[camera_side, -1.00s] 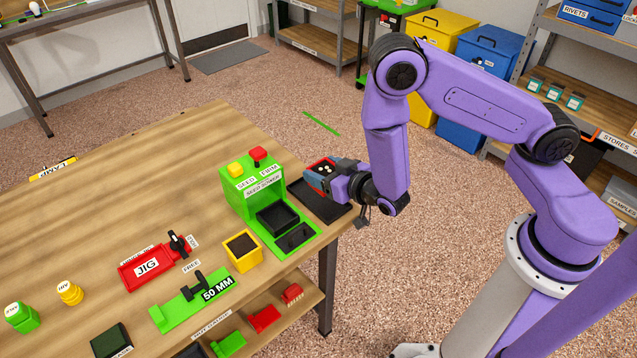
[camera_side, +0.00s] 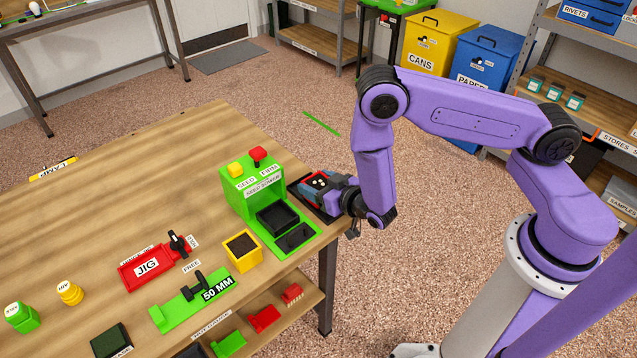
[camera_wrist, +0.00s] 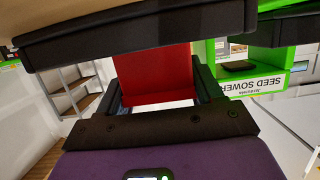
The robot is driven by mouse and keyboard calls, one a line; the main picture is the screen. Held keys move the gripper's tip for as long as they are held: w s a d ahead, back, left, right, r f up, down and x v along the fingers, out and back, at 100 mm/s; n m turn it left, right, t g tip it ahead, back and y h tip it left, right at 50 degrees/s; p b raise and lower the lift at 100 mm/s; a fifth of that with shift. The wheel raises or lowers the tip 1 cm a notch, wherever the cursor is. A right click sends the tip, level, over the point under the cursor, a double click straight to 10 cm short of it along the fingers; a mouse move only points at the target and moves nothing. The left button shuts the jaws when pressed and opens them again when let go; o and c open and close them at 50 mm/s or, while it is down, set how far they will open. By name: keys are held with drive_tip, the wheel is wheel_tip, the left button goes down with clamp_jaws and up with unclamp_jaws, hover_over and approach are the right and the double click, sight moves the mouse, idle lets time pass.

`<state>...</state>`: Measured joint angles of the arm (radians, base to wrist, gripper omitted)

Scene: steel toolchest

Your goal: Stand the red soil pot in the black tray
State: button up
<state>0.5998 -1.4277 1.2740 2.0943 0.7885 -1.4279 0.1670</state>
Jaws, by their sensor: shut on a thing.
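The red soil pot (camera_side: 319,179), with dark soil and pale seeds on top, is held upright between the jaws of my gripper (camera_side: 326,189) at the table's right corner. The black tray (camera_side: 325,214) lies flat there, partly hidden by the pot and my gripper. In the wrist view, which looks upside down, the red pot (camera_wrist: 155,72) sits between the two fingers (camera_wrist: 160,92). Its base is hidden behind the dark rim of the tray (camera_wrist: 140,38). The pot is at or inside the tray; I cannot tell whether it touches the floor.
The green seed sower (camera_side: 250,188) with yellow and red buttons stands close left of the tray. A yellow soil pot (camera_side: 243,252), a red jig (camera_side: 150,266) and a green 50 MM gauge (camera_side: 190,304) are nearer the front. The table's right edge is close beside the tray.

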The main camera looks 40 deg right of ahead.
drive_tip(key=o, duration=1.2)
drive_tip(key=shift+o, duration=0.2)
